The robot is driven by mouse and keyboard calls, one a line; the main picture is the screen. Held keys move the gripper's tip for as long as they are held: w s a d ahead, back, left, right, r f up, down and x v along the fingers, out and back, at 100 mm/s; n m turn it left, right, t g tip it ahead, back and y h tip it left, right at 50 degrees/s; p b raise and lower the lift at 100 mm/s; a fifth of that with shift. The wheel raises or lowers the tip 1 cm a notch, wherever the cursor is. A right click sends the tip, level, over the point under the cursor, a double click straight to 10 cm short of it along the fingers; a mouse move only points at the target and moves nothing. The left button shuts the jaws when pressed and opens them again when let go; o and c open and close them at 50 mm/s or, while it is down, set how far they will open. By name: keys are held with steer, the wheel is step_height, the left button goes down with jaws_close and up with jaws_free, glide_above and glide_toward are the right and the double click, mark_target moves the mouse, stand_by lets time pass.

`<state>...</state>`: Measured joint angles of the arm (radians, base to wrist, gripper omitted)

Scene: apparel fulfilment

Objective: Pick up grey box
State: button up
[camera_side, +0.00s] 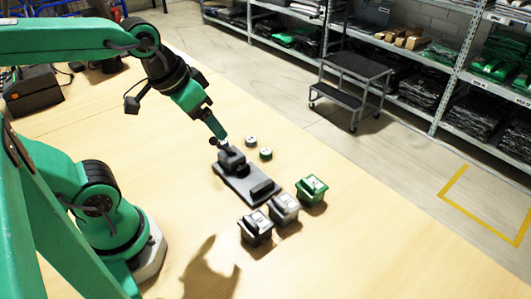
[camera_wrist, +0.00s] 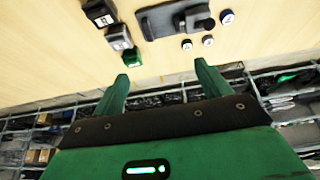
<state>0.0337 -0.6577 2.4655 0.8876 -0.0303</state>
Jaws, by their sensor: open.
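The grey box (camera_side: 284,208) stands on the wooden table between a black box (camera_side: 255,228) and a green box (camera_side: 312,189), in a slanting row. In the wrist view the grey box (camera_wrist: 118,37) is near the top, left of centre, beyond my left finger. My gripper (camera_side: 220,137) is above the table, up and left of the grey box in the side view, near a dark grey base. In the wrist view my gripper (camera_wrist: 162,72) has its two green fingers wide apart with nothing between them.
The dark grey base (camera_side: 240,185) with raised black parts lies close to the boxes. Small round discs (camera_side: 251,140) stand beside it; the wrist view shows three. The table (camera_side: 345,245) is clear at front right. A step stool (camera_side: 350,85) and shelves stand beyond.

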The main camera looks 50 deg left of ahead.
steer(key=w+d+f+g, duration=0.3)
steer(key=w+d+f, duration=0.3)
steer(key=w+f, duration=0.15)
steer(key=g, duration=0.2)
glide_above(285, 194)
steer(key=s+d, duration=0.2)
step_height(285, 194, down, 8)
steer(key=shift+s+a+r, duration=0.1)
steer(key=shift+s+a, duration=0.05)
steer(key=shift+d+f, duration=0.25)
steer(key=shift+f, duration=1.5)
steer(key=shift+f, duration=2.6)
steer(key=c, duration=1)
